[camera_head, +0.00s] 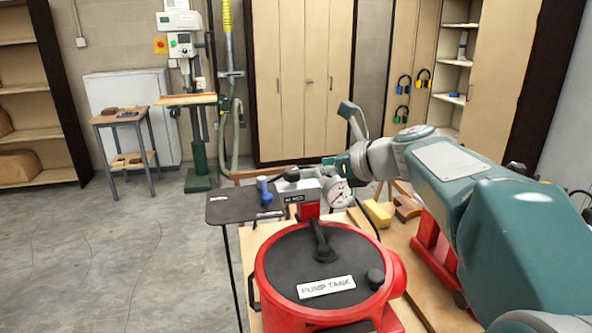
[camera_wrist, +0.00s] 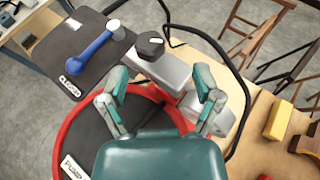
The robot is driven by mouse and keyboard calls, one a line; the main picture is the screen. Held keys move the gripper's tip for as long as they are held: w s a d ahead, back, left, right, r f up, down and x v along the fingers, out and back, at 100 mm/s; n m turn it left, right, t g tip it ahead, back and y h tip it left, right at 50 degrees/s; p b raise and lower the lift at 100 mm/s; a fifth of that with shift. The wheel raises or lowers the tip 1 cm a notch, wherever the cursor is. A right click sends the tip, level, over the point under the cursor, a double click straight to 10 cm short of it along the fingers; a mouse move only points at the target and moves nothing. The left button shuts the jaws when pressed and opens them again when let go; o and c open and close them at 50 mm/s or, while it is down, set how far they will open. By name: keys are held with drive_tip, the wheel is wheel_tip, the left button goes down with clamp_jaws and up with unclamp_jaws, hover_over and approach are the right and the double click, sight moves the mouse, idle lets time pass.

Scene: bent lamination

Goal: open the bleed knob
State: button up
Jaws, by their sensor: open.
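A black knob (camera_head: 292,174) sits on top of a grey metal block (camera_head: 300,190) above the red tank. In the wrist view the knob (camera_wrist: 150,45) is many-sided and sits at the far end of the block (camera_wrist: 165,72). My gripper (camera_wrist: 160,88) is open, with its two fingers spread on either side of the block's near part. The knob lies beyond the fingertips in that view, and nothing shows between the fingers holding it. In the head view my gripper (camera_head: 338,168) is just right of the knob, partly hidden by my arm.
A round gauge (camera_head: 338,193) is beside the block. The red pump tank (camera_head: 262,275) stands below. Yellow and brown blocks (camera_head: 378,213) are on the bench, and a black hose (camera_wrist: 235,70) curves past the right finger.

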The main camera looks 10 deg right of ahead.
sight(294, 171)
drive_tip(key=w+a, duration=0.1)
drive_tip(key=w+a+f, duration=0.1)
drive_tip(key=a, duration=0.1)
drive_tip(key=w+a+f, duration=0.1)
drive_tip(key=a, duration=0.1)
drive_tip(key=shift+w+a, duration=0.25)
drive_tip(key=shift+w, duration=0.05)
drive_tip(key=shift+w+d, duration=0.1)
drive_tip(key=shift+d, duration=0.75)
drive_tip(key=c, duration=0.6)
drive_tip(key=shift+a, duration=0.25)
drive_tip(key=c, duration=0.4)
drive_tip(key=shift+a, duration=0.25)
clamp_jaws()
drive_tip(key=shift+d, duration=0.15)
